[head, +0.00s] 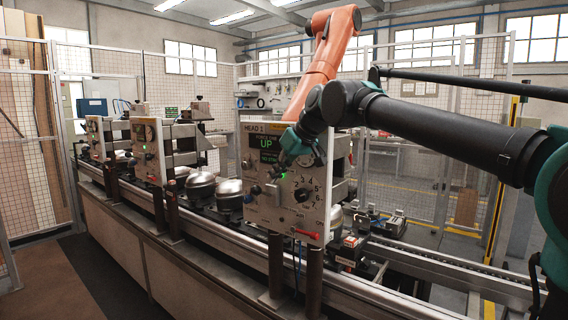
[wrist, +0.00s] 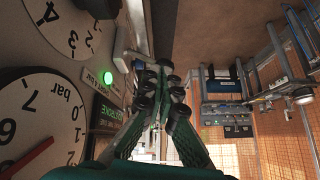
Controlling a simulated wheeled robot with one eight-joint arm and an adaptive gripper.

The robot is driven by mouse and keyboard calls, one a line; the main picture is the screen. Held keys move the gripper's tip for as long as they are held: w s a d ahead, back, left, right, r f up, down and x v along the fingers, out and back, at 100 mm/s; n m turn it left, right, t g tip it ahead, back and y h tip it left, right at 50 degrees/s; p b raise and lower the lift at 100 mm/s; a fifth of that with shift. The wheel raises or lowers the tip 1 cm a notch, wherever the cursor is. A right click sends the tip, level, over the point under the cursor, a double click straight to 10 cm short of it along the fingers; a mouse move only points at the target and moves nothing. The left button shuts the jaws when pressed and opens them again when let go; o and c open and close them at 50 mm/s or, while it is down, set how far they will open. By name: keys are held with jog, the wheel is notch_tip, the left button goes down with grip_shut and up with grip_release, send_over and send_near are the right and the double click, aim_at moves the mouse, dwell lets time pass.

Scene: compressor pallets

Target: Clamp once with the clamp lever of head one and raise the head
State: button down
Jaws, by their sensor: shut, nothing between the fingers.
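The head one panel (head: 262,208) stands on the line, marked HEAD 1, with a green-lit display (head: 265,143) reading UP. My gripper (head: 276,172) is in front of the panel, close to its face. In the wrist view my gripper (wrist: 158,68) is shut and empty, its fingertips beside a pale metal bar (wrist: 122,42) that stands out from the panel. I cannot tell whether they touch it or whether it is the clamp lever.
A green lamp (wrist: 109,65) and a large gauge (wrist: 40,120) sit close to my gripper. Two more head units, one of them here (head: 152,150), stand farther left. Rounded metal compressors (head: 201,186) sit on the line. An orange robot arm (head: 322,58) stands behind.

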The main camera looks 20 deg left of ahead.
aim_at(259, 191)
jog(key=shift+w+a+f, duration=0.25)
jog(key=shift+a+f, duration=0.45)
jog(key=shift+a, duration=0.2)
jog(key=shift+w+a+f, duration=0.25)
jog(key=shift+a+f, duration=0.4)
jog(key=shift+a, duration=0.2)
jog(key=shift+s, duration=0.1)
jog(key=shift+s+a+f+t, duration=0.1)
jog(key=shift+f+t, duration=0.1)
jog(key=shift+t, duration=0.1)
jog(key=shift+s+f+t, duration=0.25)
jog(key=shift+t, duration=0.05)
notch_tip(259, 191, down, 7)
jog(key=s+n+t+h, duration=0.2)
jog(key=n+t, duration=0.1)
jog(key=t, duration=0.4)
jog(key=shift+a+r+n, duration=0.2)
jog(key=shift+a+n, duration=0.2)
jog(key=shift+a, duration=0.05)
jog(key=shift+r, duration=0.15)
jog(key=shift+w+r, duration=0.1)
jog(key=shift+r, duration=0.55)
